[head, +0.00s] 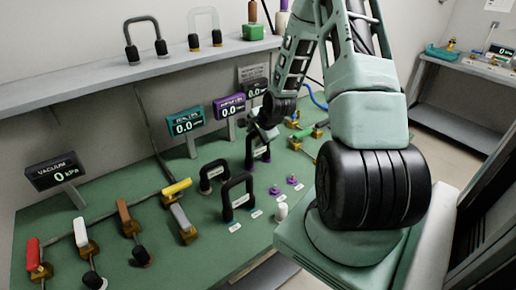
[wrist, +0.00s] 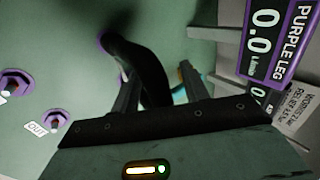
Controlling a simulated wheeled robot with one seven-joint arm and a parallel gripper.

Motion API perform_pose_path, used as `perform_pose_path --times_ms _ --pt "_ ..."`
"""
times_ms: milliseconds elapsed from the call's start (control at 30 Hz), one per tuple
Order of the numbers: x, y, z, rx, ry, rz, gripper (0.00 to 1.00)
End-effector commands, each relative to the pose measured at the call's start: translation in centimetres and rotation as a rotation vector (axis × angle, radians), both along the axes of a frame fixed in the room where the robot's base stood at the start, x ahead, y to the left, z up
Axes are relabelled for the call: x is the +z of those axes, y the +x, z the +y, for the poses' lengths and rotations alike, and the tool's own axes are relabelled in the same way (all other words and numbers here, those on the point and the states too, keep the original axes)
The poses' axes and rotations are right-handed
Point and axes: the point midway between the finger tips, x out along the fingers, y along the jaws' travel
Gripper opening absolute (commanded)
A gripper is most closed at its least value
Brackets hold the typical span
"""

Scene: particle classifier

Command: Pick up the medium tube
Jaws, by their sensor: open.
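Three black U-shaped tubes stand on the green bench. One (head: 250,157) is at the back under my gripper, one (head: 204,180) is to its left, and one (head: 224,205) is nearer the front. I cannot tell for sure which is the medium one. My gripper (head: 264,132) is above the back tube, partly hidden by my arm. In the wrist view, my open gripper (wrist: 161,78) has a black tube (wrist: 140,62) with a purple end between its fingers. Whether the fingers touch it is unclear. The tube's lower part is hidden behind the gripper.
Purple fittings (head: 291,180) sit right of the tubes. A purple-leg readout (head: 229,106) stands close behind my gripper, and a teal readout (head: 184,123) is further left. Valves with coloured handles (head: 176,188) are at the left. Two more U-tubes stand on the shelf (head: 80,88).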

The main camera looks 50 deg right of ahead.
Motion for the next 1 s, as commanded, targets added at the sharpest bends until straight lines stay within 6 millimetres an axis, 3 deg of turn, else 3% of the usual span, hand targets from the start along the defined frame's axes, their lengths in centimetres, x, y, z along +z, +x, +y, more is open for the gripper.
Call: perform_pose_path --times_ms 33,167,567,1000 --pt "0.0 0.0 0.0 0.000 0.000 0.000 0.37" --pt "0.0 0.0 0.0 0.000 0.000 0.000 0.01" --pt "0.7 0.0 -0.1 -0.001 -0.002 -0.003 0.00" --pt "8.4 0.0 -0.1 -0.002 -0.003 -0.004 0.00"
